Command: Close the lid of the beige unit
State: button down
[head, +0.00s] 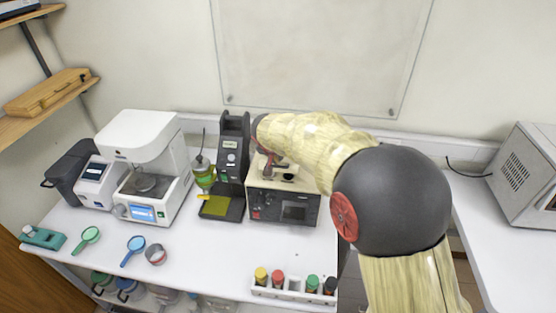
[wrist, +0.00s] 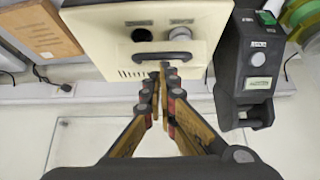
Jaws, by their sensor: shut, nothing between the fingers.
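The beige unit (head: 258,206) stands on the white bench in the head view, with a dark front panel and small screen. Its top is partly hidden by my arm. In the wrist view the beige unit (wrist: 110,45) shows a cream surface with a black round part, a pale round part, vent slots and a dark curved handle (wrist: 163,58). I cannot tell clearly how far the lid stands open. My gripper (wrist: 163,72) is shut and empty, its fingertips close to the handle; contact cannot be told. In the head view my gripper (head: 270,166) is over the unit's top.
A black stand device (head: 232,150) is close on the unit's left. A white machine (head: 150,160) stands farther left. A rack of colored-capped vials (head: 292,295) is at the bench's front edge. In the wrist view a brown box (wrist: 38,28) lies on the other side.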

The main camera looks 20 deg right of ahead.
jog(key=shift+s+a+f+t+b, duration=0.15)
jog(key=shift+s+f+t+b, duration=0.15)
jog(key=shift+b, duration=1.3)
jog(key=s+a+f+t+h+b, duration=0.1)
jog(key=f+b, duration=0.4)
jog(key=b, duration=1.9)
jog(key=s+a+t, duration=0.1)
jog(key=s, duration=0.1)
jog(key=shift+s+a+f+h+b, duration=0.25)
jog(key=shift+s+f+h+b, duration=0.05)
jog(key=shift+s+h+b, duration=0.1)
jog(key=shift+f, duration=0.1)
jog(key=r+p+v, duration=0.1)
jog(key=p+v, duration=0.2)
jog(key=v, duration=0.8)
jog(key=shift+w+r, duration=0.15)
jog(key=shift+r, duration=0.05)
jog(key=shift+d, duration=0.1)
